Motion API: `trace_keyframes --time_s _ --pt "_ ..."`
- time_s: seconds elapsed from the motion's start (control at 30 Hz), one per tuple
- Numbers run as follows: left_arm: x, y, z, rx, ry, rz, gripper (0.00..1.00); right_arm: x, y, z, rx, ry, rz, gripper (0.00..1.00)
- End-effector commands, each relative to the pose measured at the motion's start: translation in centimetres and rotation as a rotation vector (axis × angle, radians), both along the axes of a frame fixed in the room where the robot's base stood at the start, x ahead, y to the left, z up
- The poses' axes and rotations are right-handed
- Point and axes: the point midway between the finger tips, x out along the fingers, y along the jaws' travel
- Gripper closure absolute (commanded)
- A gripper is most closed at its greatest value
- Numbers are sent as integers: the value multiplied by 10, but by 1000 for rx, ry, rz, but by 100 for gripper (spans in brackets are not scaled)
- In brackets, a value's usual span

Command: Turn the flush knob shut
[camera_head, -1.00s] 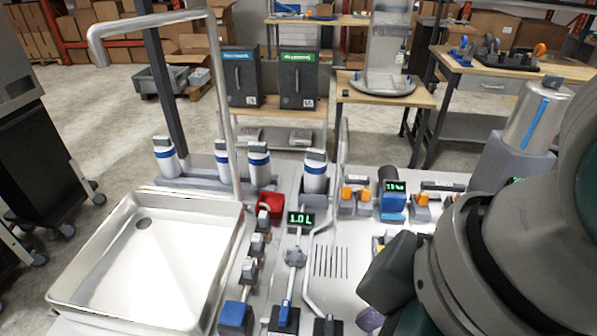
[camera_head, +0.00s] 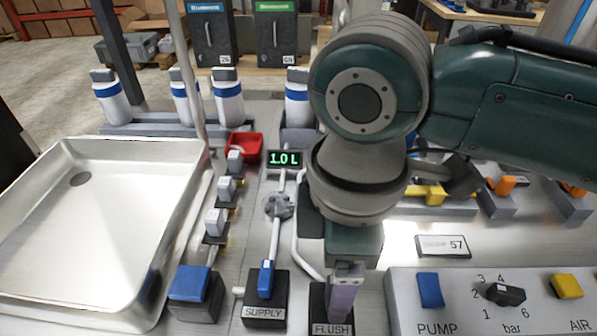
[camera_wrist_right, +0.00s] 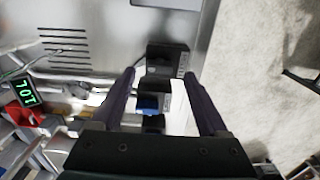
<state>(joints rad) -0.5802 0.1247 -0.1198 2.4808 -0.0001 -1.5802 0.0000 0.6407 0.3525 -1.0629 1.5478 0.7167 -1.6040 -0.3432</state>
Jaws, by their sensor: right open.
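The flush valve's black block (camera_head: 331,328), labelled FLUSH, stands at the bottom centre of the head view. My right gripper (camera_head: 341,308) is over it and hides its knob there. In the right wrist view the flush block (camera_wrist_right: 167,57) appears just beyond and between the tips of my right gripper (camera_wrist_right: 160,76). The two purple fingers are spread wide with nothing between them. Whether they touch the knob cannot be told. The knob's angle is not clear. My left gripper is not in view.
The SUPPLY valve with a blue lever (camera_head: 265,279) stands close on the left, with a blue-topped block (camera_head: 194,291) beyond it. A PUMP and AIR panel (camera_head: 460,318) lies close on the right. A steel sink (camera_head: 105,235) fills the left.

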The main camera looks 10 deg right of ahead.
Motion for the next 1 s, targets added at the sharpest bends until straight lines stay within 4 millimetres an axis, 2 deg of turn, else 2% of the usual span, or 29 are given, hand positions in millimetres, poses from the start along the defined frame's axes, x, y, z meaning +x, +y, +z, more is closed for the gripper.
trace_keyframes --time_s 0.1,0.2,0.53,1.0 --pt "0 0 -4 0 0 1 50 0 0 -18 0 1 0 22" --pt "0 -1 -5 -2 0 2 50 0 0 -26 1 0 0 22" --pt "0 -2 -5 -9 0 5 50 0 0 -29 1 -1 1 24" --pt "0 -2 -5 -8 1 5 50 0 0 -29 1 -1 0 76"
